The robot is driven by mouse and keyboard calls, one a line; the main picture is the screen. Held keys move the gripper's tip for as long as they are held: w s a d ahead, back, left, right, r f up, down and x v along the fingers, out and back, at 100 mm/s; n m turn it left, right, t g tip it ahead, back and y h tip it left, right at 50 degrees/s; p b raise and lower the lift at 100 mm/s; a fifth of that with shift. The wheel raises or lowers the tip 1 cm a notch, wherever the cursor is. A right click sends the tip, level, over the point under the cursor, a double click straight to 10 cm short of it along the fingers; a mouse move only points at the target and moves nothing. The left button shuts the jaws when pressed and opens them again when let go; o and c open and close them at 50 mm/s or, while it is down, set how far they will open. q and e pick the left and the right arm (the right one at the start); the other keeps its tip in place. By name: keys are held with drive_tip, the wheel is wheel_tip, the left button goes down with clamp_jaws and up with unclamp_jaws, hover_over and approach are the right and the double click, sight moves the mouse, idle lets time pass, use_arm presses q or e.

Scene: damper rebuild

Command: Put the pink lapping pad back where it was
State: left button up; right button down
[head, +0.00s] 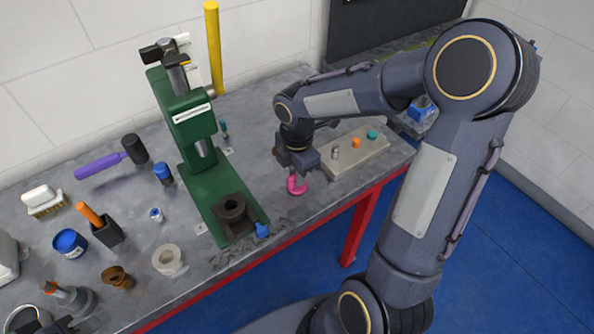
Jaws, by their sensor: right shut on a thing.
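The pink lapping pad (297,187) is a small pink piece with an upright stem and a rounded base. My right gripper (298,171) is shut on its top, with the fingers pointing down. The pad is at or just above the bench top; I cannot tell whether it touches. It is just left of a pale grey block (374,157), which carries a silver, an orange and a teal piece along its top. My right arm hides part of the bench behind the block.
A green arbor press (190,125) stands left of the pad, with a dark ring on its base and a blue piece at its front corner. A purple-handled mallet (100,165), blue jar (70,243) and pale ring (168,260) lie farther left. The bench's red front edge is close.

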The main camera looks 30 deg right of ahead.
drive_tip(key=shift+f, duration=0.2)
drive_tip(key=c, duration=1.3)
unclamp_jaws()
wheel_tip(320, 180, up, 12)
drive_tip(key=s+a+m+t+y, duration=0.2)
drive_tip(key=s+m, duration=0.6)
drive_tip(key=m, duration=0.2)
drive_tip(key=s+a+f+m+t+y, duration=0.1)
drive_tip(key=s+a+m+t, duration=0.1)
drive_tip(key=s+m, duration=0.7)
drive_tip(key=shift+m+t+y+p, duration=0.3)
drive_tip(key=shift+m+t+y, duration=0.1)
drive_tip(key=shift+m+t, duration=0.45)
